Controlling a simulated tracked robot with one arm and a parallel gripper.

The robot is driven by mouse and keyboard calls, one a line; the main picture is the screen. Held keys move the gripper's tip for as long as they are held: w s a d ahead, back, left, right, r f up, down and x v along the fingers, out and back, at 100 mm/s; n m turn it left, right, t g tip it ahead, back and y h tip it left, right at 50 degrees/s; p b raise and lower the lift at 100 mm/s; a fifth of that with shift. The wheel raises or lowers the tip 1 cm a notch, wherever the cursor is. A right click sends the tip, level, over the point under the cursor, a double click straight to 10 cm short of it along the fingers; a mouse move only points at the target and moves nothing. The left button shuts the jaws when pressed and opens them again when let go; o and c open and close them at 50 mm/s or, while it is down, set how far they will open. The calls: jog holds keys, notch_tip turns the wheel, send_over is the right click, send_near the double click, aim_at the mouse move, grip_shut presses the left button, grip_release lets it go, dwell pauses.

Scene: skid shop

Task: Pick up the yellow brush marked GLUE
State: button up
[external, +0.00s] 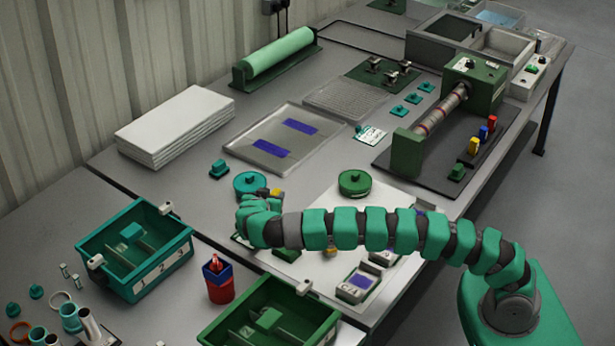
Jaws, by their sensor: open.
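No brush marked GLUE can be made out for certain. A small yellow piece (277,194) shows right at the end of my arm, and I cannot tell whether it is the brush. Another small yellow thing (330,252) is partly hidden under my arm on the white sheet. My arm reaches left across the bench from the lower right. My gripper (262,199) is open at its end, beside a round green lidded tin (252,183). The fingers are small and partly covered by the wrist.
A second green tin (354,183) stands on the white sheet. A teal bin (135,252), a green bin (275,315) and a red-and-blue container (218,279) stand at the front left. A clear tray (270,147) lies behind. A roller machine (440,115) stands at the right.

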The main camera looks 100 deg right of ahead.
aim_at(277, 190)
jog(key=shift+s+b+x, duration=0.2)
jog(key=shift+b+x, duration=0.65)
jog(key=shift+x, duration=2.1)
jog(key=shift+a+f, duration=0.15)
grip_shut()
